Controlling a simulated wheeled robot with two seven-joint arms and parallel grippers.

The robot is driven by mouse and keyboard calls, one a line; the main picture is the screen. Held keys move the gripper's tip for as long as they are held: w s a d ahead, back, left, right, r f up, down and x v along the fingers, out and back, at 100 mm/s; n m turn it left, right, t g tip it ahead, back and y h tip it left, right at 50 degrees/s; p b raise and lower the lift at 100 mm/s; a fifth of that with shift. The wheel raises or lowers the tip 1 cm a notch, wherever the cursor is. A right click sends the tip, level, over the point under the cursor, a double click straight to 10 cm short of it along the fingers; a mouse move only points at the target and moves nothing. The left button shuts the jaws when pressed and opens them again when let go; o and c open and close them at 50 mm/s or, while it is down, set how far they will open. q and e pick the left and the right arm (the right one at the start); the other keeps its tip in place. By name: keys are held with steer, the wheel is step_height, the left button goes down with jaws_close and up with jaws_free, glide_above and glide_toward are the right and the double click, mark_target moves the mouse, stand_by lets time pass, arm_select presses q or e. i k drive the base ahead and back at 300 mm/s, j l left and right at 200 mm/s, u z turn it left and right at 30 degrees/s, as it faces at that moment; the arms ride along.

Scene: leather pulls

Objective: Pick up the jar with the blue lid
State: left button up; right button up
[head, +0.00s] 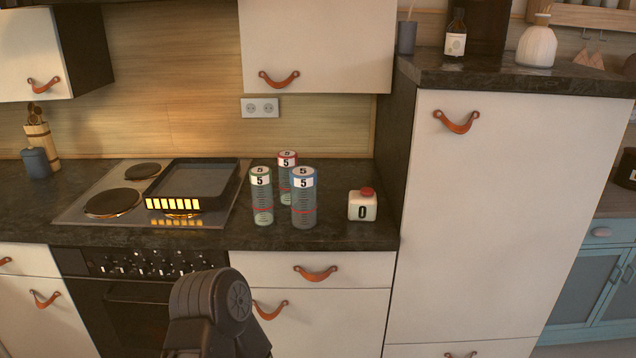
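The jar with the blue lid (304,200) stands upright on the dark counter, front right in a group of three clear jars. Its label reads 5 and a red line runs around it. A green-lidded jar (262,197) stands just left of it. A red-lidded jar (287,160) stands behind them, partly hidden by the front jars. A dark arm part of mine shows at the bottom centre, in front of the lower cabinets and well below the jars. No gripper fingers of either arm are in view.
Right of the jars stands a small white container (362,207) with a red cap, marked 0. Left of them a dark pan (195,180) sits on the stove (75,207). A tall white cabinet (490,220) bounds the counter (335,236) on the right. Upper cabinets (318,40) hang above.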

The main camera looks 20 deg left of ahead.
mark_target(303, 179)
steer(key=i+l+u, duration=0.3)
steer(key=i+l, duration=0.25)
steer(key=i+l+u, duration=0.35)
steer(key=i+l, duration=0.25)
steer(key=l, duration=0.1)
